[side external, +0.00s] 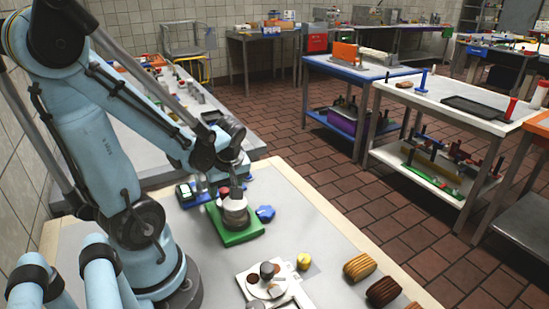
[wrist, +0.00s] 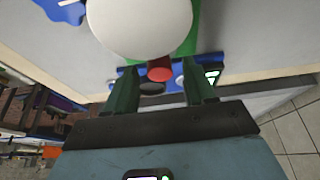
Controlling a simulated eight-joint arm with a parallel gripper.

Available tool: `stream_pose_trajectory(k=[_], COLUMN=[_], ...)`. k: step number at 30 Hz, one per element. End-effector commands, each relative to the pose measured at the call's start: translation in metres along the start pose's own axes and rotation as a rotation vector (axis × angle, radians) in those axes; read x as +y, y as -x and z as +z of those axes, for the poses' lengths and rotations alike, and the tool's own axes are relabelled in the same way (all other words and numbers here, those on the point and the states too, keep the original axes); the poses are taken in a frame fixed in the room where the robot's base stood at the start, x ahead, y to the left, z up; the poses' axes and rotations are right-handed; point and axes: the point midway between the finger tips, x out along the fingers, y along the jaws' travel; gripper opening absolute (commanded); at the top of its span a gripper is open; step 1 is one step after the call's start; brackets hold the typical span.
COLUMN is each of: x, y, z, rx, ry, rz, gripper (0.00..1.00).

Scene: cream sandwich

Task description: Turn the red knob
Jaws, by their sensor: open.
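The red knob (wrist: 160,69) shows in the wrist view on a blue base (wrist: 173,84), next to a dark round part (wrist: 151,87). In the side view the knob (side external: 223,191) is small and partly hidden beside my arm's end. My gripper (wrist: 158,83) is open, with one green finger on each side of the knob in the wrist picture. I cannot tell whether the fingers touch it or how far above it they are. In the side view my gripper (side external: 233,178) hangs over the blue base and a pale cylinder, its fingertips hard to make out.
A white tray (side external: 252,272) with small items, a yellow piece (side external: 303,261) and cookie-like rolls (side external: 359,267) lie nearer.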

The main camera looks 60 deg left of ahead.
Motion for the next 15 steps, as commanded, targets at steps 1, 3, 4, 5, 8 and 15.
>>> stream_pose_trajectory(k=[1,3,4,5,8,15], x=[0.0,0.0,0.0,0.0,0.0,0.0], y=[0.001,0.003,0.004,0.006,0.014,0.037], z=[0.0,0.0,0.0,0.0,0.0,0.0], rx=[0.0,0.0,0.0,0.0,0.0,0.0], ry=[0.0,0.0,-0.001,-0.001,-0.002,-0.002], rz=[0.0,0.0,0.0,0.0,0.0,0.0], gripper=[0.54,0.54,0.54,0.54,0.54,0.54])
